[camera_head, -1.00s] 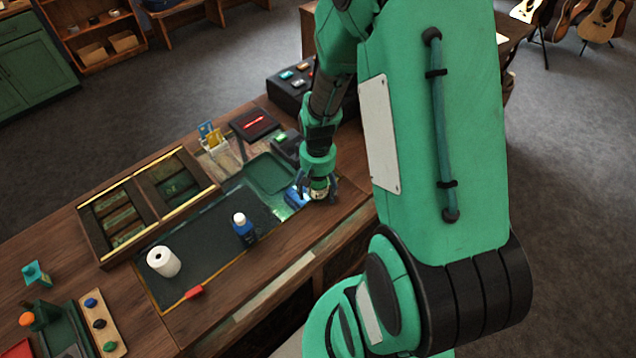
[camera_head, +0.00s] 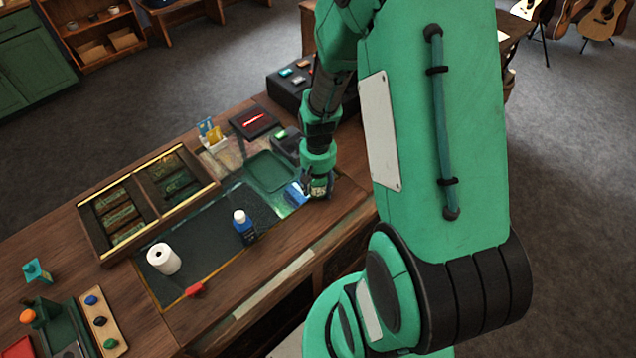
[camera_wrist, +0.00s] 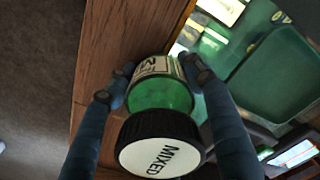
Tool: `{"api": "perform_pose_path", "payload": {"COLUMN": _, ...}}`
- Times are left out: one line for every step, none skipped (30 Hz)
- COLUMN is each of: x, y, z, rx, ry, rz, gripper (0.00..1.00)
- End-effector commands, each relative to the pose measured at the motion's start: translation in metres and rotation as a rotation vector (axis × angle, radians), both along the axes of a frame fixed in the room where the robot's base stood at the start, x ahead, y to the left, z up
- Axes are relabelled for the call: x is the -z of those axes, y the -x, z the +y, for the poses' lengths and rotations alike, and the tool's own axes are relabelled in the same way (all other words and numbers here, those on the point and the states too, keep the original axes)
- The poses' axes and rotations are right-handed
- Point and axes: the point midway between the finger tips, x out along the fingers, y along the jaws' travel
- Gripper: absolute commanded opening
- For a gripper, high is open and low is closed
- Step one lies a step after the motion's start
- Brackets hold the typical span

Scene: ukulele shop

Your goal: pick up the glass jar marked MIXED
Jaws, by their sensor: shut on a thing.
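The glass jar marked MIXED (camera_wrist: 162,152) shows in the wrist view with its black-rimmed lid and white MIXED label facing the camera. Its body looks green through the glass and carries a pale label. My gripper (camera_wrist: 158,82) is shut on the jar, with one blue finger on each side of the body. In the head view my gripper (camera_head: 318,188) is at the right end of the counter, and the jar (camera_head: 319,190) shows only partly between the fingers. Whether the jar's base touches the counter cannot be told.
A blue item (camera_head: 296,192) lies just left of the gripper. A green tray (camera_head: 268,171) and a dark device (camera_head: 286,143) are behind it. A blue bottle (camera_head: 243,226) and a white roll (camera_head: 163,259) stand on the dark mat to the left. The counter's front edge is close.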

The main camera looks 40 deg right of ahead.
Motion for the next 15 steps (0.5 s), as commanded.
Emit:
{"api": "perform_pose_path", "payload": {"x": -0.001, "y": 0.000, "z": 0.000, "rx": 0.000, "ry": 0.000, "rz": -0.001, "gripper": 0.16}}
{"api": "perform_pose_path", "payload": {"x": -0.002, "y": -0.001, "z": 0.000, "rx": 0.000, "ry": 0.000, "rz": -0.001, "gripper": 0.16}}
{"api": "perform_pose_path", "payload": {"x": -0.004, "y": -0.001, "z": 0.000, "rx": 0.000, "ry": 0.001, "rz": -0.002, "gripper": 0.16}}
{"api": "perform_pose_path", "payload": {"x": -0.005, "y": -0.001, "z": 0.000, "rx": 0.000, "ry": 0.001, "rz": -0.002, "gripper": 0.16}}
{"api": "perform_pose_path", "payload": {"x": -0.007, "y": -0.001, "z": 0.000, "rx": 0.000, "ry": 0.001, "rz": -0.002, "gripper": 0.16}}
{"api": "perform_pose_path", "payload": {"x": -0.010, "y": -0.001, "z": 0.000, "rx": 0.000, "ry": 0.001, "rz": -0.002, "gripper": 0.16}}
{"api": "perform_pose_path", "payload": {"x": -0.013, "y": -0.001, "z": 0.000, "rx": 0.000, "ry": 0.001, "rz": -0.003, "gripper": 0.16}}
{"api": "perform_pose_path", "payload": {"x": -0.016, "y": -0.001, "z": -0.001, "rx": 0.000, "ry": 0.001, "rz": -0.003, "gripper": 0.16}}
{"api": "perform_pose_path", "payload": {"x": -0.020, "y": -0.001, "z": -0.001, "rx": 0.000, "ry": 0.001, "rz": -0.004, "gripper": 0.16}}
{"api": "perform_pose_path", "payload": {"x": -0.024, "y": -0.001, "z": -0.001, "rx": 0.000, "ry": 0.001, "rz": -0.004, "gripper": 0.16}}
{"api": "perform_pose_path", "payload": {"x": -0.028, "y": -0.001, "z": -0.001, "rx": 0.000, "ry": 0.001, "rz": -0.003, "gripper": 0.16}}
{"api": "perform_pose_path", "payload": {"x": -0.034, "y": -0.001, "z": 0.000, "rx": 0.000, "ry": 0.001, "rz": -0.003, "gripper": 0.16}}
{"api": "perform_pose_path", "payload": {"x": -0.039, "y": -0.001, "z": -0.001, "rx": 0.000, "ry": 0.002, "rz": -0.003, "gripper": 0.16}}
{"api": "perform_pose_path", "payload": {"x": -0.038, "y": 0.004, "z": 0.002, "rx": 0.000, "ry": 0.001, "rz": -0.002, "gripper": 0.16}}
{"api": "perform_pose_path", "payload": {"x": -0.037, "y": 0.010, "z": 0.005, "rx": 0.000, "ry": 0.000, "rz": -0.001, "gripper": 0.16}}
